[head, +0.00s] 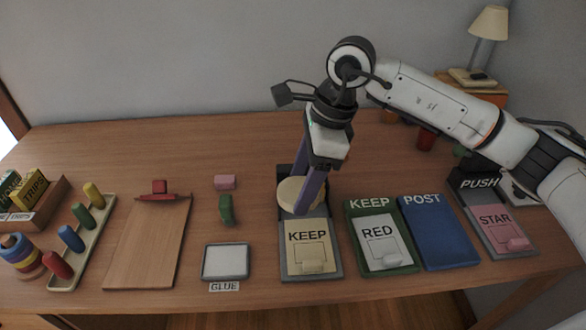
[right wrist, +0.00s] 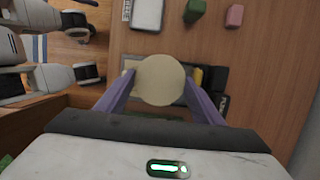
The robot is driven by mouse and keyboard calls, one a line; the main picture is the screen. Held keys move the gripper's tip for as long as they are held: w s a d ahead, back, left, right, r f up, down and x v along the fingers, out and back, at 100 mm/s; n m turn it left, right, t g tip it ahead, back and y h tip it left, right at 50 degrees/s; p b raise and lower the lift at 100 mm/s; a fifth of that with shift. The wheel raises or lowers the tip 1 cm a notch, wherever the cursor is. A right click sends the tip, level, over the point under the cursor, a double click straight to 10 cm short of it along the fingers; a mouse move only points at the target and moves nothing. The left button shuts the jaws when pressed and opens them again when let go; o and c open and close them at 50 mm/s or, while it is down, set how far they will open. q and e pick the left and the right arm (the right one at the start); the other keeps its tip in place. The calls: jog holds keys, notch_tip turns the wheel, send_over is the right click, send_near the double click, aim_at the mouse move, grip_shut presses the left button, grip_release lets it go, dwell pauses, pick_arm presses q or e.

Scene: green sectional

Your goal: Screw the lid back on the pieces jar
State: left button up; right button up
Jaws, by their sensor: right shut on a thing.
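My right gripper (head: 309,190) points down, its two purple fingers shut on a round cream lid (head: 287,193). The lid is over the back end of the grey KEEP tray. In the right wrist view the fingers press the lid (right wrist: 160,80) from opposite sides, and it looks flat and face-on. No jar body can be made out; whatever is under the lid is hidden by it and the fingers, so I cannot tell whether it rests on a jar. My left gripper is not seen in the head view.
The grey KEEP tray (head: 285,262) has a cream card. Right of it are a green KEEP tray (head: 410,255), blue POST panel (head: 437,235) and grey PUSH tray (head: 478,203). Left are a GLUE pad (head: 226,262), green block (head: 226,209), pink block (head: 225,182) and wooden board (head: 148,245).

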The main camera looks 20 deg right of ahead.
jog(key=s+d+f+n+g+h, duration=0.1)
jog(key=s+n, duration=0.4)
jog(key=n, duration=0.5)
jog(key=s+d+f+n+g+h+b, duration=0.1)
jog(key=s+d+n+g+h, duration=0.1)
jog(key=s+n, duration=0.4)
jog(key=shift+s+f+n+g, duration=0.25)
jog(key=shift+n+g, duration=0.25)
jog(key=shift+n, duration=2.2)
jog(key=shift+w, duration=0.1)
